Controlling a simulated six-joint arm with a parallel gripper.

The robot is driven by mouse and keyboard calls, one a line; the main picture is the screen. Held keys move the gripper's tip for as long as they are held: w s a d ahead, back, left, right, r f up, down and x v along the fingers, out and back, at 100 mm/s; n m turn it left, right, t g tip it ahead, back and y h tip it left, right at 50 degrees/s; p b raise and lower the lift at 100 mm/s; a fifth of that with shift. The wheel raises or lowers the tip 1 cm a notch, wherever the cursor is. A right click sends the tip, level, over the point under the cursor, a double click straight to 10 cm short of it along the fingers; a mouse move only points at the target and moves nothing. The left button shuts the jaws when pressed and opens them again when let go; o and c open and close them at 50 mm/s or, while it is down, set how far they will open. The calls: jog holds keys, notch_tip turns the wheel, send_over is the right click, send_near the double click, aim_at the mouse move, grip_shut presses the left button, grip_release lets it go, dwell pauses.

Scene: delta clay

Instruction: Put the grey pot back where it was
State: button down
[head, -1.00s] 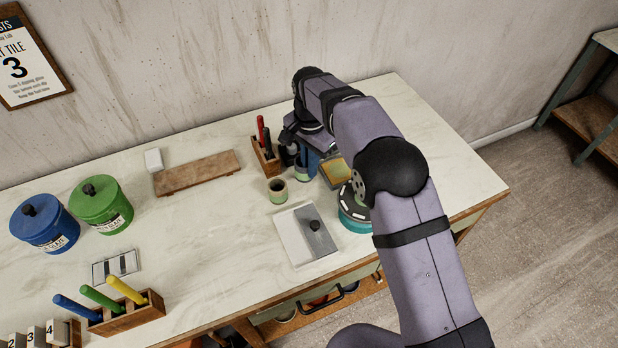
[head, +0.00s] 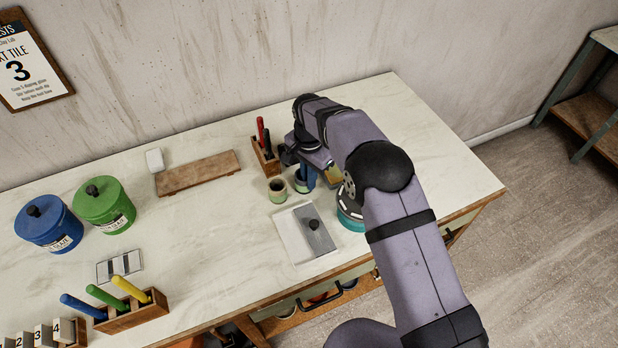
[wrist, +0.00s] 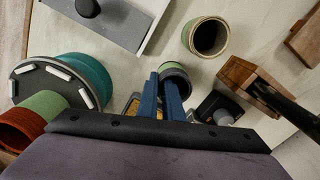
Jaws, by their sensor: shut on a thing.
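My gripper (head: 306,176) points down over the right part of the bench. Its blue fingers, also in the wrist view (wrist: 166,78), are shut on a small pot (head: 302,187). That pot, also in the wrist view (wrist: 174,69), has a green rim and a greyish body, partly hidden by the fingers. I cannot tell whether its base touches the bench. A similar tan and green cup (head: 277,191) stands to its left, apart from it; it shows in the wrist view (wrist: 207,37).
A wooden tool holder (head: 265,158) stands behind the cup. A teal turntable (head: 350,222) stands to the right, and a white and grey board (head: 292,238) with a dark knob lies in front. A dark block with a grey knob (wrist: 222,116) is close beside the fingers.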

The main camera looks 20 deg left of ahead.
jog(key=shift+f, duration=0.1)
jog(key=shift+f, duration=0.1)
jog(key=c, duration=1.9)
grip_release()
notch_tip(320, 180, up, 12)
jog(key=b, duration=0.3)
jog(key=shift+r+b, duration=0.25)
jog(key=shift+b, duration=0.1)
